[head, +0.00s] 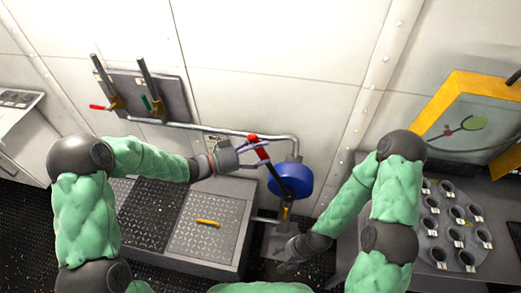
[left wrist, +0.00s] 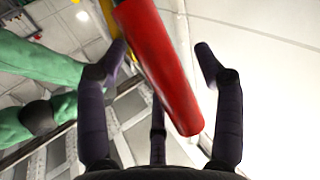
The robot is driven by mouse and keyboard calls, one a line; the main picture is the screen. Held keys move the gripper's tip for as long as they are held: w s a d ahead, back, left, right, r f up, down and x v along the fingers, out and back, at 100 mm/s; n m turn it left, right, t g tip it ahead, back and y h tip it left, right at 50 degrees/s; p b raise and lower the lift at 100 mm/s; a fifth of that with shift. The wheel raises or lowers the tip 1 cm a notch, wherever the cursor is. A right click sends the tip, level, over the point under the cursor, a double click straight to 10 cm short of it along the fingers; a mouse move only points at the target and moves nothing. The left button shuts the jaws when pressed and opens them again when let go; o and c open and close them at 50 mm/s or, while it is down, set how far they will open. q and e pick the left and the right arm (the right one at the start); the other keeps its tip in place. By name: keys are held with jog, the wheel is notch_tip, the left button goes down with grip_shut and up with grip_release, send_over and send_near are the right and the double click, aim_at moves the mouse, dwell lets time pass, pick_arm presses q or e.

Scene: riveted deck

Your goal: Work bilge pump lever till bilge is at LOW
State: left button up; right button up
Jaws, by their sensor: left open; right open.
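The bilge pump lever is a dark bar with a red grip (head: 262,153), leaning up and left from a brass-coloured pivot (head: 286,209) in front of a round blue pump body (head: 291,181). My left gripper (head: 258,154) is at the red grip. In the left wrist view the red grip (left wrist: 165,70) lies slanted between the spread fingers of my left gripper (left wrist: 160,58), with a gap to the right finger. My right gripper (head: 287,264) is low, near the pump's foot, away from the lever. I cannot read any bilge level.
A pipe (head: 215,129) runs along the wall from a valve panel (head: 150,95) with red and green handles. A floor hatch with a yellow handle (head: 208,222) lies left of the pump. A rack of round holes (head: 455,225) and a yellow-framed case (head: 465,125) stand at right.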

pick_arm(q)
jog(key=shift+w+d, duration=0.1)
jog(key=shift+d, duration=0.1)
grip_shut()
jog(key=shift+d+r+p, duration=0.3)
jog(key=shift+d+p, duration=0.1)
jog(key=shift+d, duration=0.05)
jog(key=s+d+m+y, duration=0.2)
jog(key=d+y, duration=0.2)
jog(key=d, duration=0.7)
jog(key=s+d+f+m+y+p, duration=0.1)
jog(key=s+d+y, duration=0.1)
jog(key=d, duration=0.9)
jog(key=shift+s+d+m+g+y, duration=0.4)
jog(key=shift+y, duration=0.5)
